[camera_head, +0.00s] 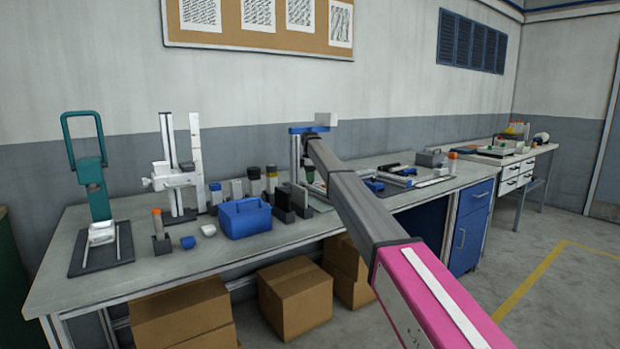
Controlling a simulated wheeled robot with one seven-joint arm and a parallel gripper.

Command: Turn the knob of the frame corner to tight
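My arm reaches from the lower right up to the middle of the bench. Its far end overlaps a blue-topped stand with a grey column (296,155), and I cannot make out my gripper or its fingers there. I cannot pick out the frame corner or its knob for certain. Flat frame-like pieces with blue and dark parts (402,181) lie on the bench just right of my arm, partly hidden by it. They are too small to show a knob or its setting.
The long grey workbench (150,277) holds a teal hand press (91,170), a white column stand (180,178), a blue tote (245,218) and several small upright items. Cardboard boxes (296,297) sit underneath. A blue drawer cabinet (470,230) stands right of my arm; floor beyond is clear.

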